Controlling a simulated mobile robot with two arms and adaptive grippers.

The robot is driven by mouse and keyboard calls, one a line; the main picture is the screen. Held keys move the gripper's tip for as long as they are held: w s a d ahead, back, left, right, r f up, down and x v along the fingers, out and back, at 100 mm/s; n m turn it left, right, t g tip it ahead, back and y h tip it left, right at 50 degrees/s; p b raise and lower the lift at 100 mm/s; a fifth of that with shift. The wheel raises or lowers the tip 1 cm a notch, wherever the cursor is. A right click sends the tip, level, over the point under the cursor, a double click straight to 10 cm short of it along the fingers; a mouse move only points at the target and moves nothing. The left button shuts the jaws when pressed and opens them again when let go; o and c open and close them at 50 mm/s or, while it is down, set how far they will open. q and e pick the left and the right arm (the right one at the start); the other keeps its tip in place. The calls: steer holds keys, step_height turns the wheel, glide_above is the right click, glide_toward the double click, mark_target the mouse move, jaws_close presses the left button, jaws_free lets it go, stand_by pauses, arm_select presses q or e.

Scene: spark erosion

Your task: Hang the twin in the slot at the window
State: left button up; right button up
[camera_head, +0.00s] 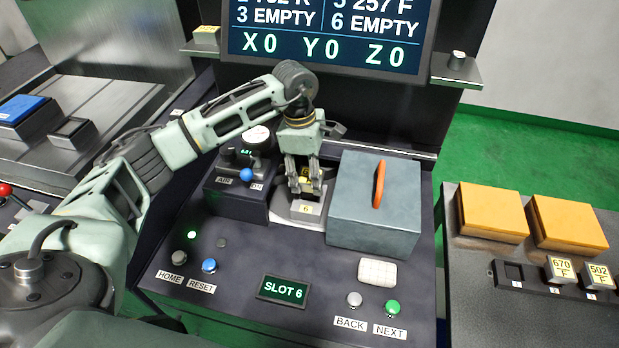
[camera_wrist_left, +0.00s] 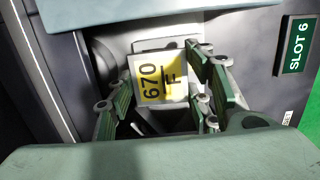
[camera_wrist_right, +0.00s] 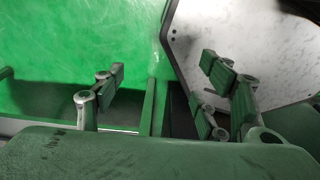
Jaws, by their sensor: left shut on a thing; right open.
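My left gripper (camera_head: 305,183) is shut on a small block with a yellow label, low over the slot window at the console's middle. In the left wrist view the label on this block (camera_wrist_left: 160,79) reads 670 F, between the fingers. My right gripper (camera_wrist_right: 165,82) is open and empty in the right wrist view, and is outside the head view.
A grey-blue box with an orange handle (camera_head: 379,184) stands close right of the gripper. A display (camera_head: 283,289) reads SLOT 6. The screen (camera_head: 330,30) lists 6 EMPTY. A rack (camera_head: 537,279) at right holds blocks marked 670 F (camera_head: 560,269) and 502 F (camera_head: 600,275).

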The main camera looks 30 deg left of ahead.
arm_select(q)
step_height(320, 180, down, 2)
steer(key=shift+s+f+p, duration=0.1)
steer(key=shift+p, duration=0.4)
steer(key=shift+f, duration=0.15)
steer(key=shift+f+b, duration=0.2)
steer(key=shift+b, duration=0.1)
steer(key=o, duration=1.4)
arm_select(e)
steer(key=shift+s+a+r, duration=0.25)
steer(key=shift+s+r, duration=0.15)
steer(key=shift+r, duration=0.15)
arm_select(q)
steer(key=shift+r, duration=0.15)
